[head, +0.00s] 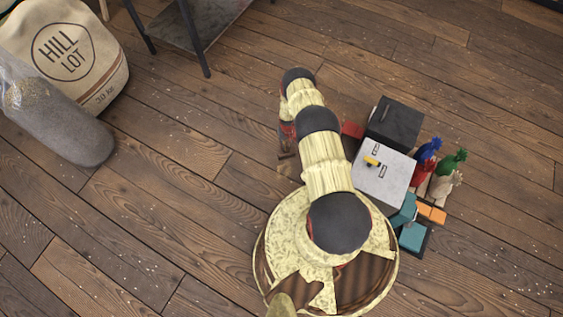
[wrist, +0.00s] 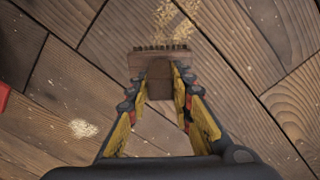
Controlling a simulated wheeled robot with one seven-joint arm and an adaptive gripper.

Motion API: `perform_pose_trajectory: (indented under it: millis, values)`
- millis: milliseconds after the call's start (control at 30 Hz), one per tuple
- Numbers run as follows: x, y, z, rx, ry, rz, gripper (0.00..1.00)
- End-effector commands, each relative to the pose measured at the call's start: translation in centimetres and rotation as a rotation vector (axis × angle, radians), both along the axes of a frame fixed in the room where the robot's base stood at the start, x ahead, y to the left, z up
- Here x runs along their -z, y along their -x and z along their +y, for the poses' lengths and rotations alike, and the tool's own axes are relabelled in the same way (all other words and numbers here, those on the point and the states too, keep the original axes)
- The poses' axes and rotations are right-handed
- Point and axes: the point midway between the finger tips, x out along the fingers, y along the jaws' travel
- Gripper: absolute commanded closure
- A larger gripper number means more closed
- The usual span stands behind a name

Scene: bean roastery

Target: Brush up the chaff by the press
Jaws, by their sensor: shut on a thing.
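My gripper (wrist: 160,72) is shut on a brown wooden brush (wrist: 160,84), one finger on each side of it. The brush's dark bristle row faces the top of the wrist view. A patch of pale tan chaff (wrist: 172,22) lies on the floor just beyond the bristles; I cannot tell whether they touch it. A smaller pale patch (wrist: 83,128) lies to the left of the gripper. In the head view my arm hides most of the gripper. I cannot make out a press for certain.
A table's dark leg (head: 195,40) is at the top. Floorboards at lower left are mostly clear.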

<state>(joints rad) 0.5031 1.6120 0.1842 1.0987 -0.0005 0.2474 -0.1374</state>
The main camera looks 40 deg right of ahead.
Motion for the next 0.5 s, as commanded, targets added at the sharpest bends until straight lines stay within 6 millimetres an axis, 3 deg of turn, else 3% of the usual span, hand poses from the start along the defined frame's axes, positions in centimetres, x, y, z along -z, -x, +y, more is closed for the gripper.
perform_pose_trajectory:
  millis: [200, 500]
  values:
    - [-1.8, -0.8, 0.1, -0.002, 0.001, -0.002, 0.98]
    - [-2.1, -0.9, 0.2, -0.002, 0.000, 0.000, 0.98]
